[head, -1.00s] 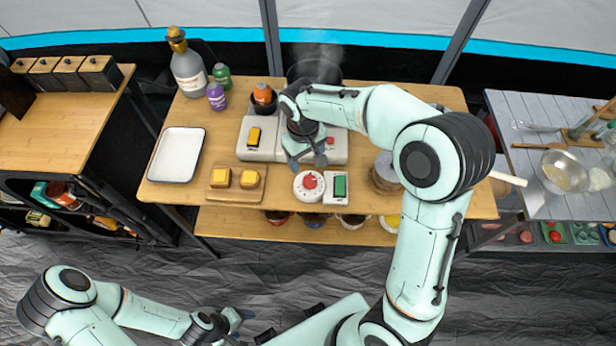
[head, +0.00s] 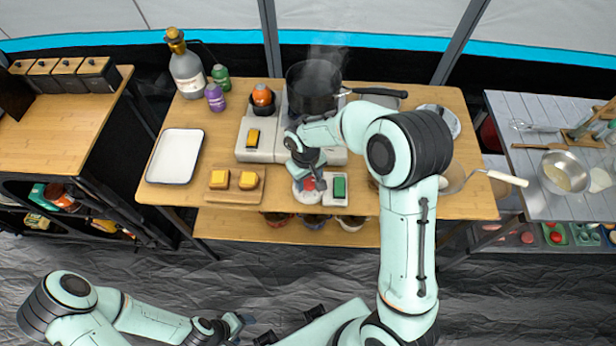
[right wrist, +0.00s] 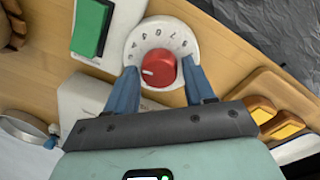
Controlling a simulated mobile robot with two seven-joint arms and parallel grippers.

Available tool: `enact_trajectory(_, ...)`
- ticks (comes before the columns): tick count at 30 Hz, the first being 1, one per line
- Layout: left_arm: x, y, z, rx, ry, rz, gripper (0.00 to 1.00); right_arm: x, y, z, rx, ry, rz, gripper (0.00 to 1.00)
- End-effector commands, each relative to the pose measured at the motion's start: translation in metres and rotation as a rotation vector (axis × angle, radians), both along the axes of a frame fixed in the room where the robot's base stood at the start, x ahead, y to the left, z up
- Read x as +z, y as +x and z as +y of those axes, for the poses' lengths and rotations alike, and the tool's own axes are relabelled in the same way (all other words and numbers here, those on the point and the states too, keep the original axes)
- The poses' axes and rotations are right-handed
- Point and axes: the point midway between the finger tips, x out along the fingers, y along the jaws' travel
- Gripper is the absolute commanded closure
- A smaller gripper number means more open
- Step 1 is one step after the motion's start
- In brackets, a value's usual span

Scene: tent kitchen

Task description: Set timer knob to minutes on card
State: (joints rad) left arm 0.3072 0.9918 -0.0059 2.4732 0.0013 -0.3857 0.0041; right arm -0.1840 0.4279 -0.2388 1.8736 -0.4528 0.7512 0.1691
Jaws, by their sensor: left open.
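The timer has a round white numbered dial (right wrist: 143,40) with a red knob (right wrist: 158,68) at its centre, on the wooden table's front edge. In the head view the dial (head: 300,196) is partly hidden by my right gripper (head: 309,181). In the right wrist view my right gripper (right wrist: 163,74) has its blue fingers spread on either side of the knob, with small gaps showing. A white line marks the knob; its reading is unclear. I cannot make out a card with minutes. My left gripper (head: 238,323) is open and empty, low, away from the table.
A white block with a green face (head: 340,187) stands right beside the timer. A board with yellow pieces (head: 233,196) lies to the left. Behind are a stove (head: 257,155) and a steaming dark pot (head: 312,92). A white tray (head: 176,157) lies further left.

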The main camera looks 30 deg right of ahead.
Motion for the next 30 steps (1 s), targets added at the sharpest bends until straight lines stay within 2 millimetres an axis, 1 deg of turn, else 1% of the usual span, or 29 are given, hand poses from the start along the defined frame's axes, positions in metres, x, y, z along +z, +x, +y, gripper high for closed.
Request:
enact_trajectory(1, 0.0, 0.0, 0.0, 0.0, 0.0, 0.0, 0.32, 0.0002, 0.0001, 0.0001, 0.0, 0.0, 0.0, 0.64)
enact_trajectory(2, 0.0, 0.0, 0.0, 0.0, 0.0, 0.0, 0.32, 0.0002, 0.0001, 0.0001, 0.0, 0.0, 0.0, 0.74)
enact_trajectory(3, 0.0, 0.0, 0.0, 0.0, 0.0, 0.0, 0.32, 0.0003, 0.0001, 0.0001, 0.0, 0.0, 0.0, 0.87)
enact_trajectory(30, 0.0001, 0.0001, 0.0001, 0.0, 0.0, 0.0, 0.32, 0.001, 0.0004, -0.0001, 0.0, -0.001, -0.001, 0.87)
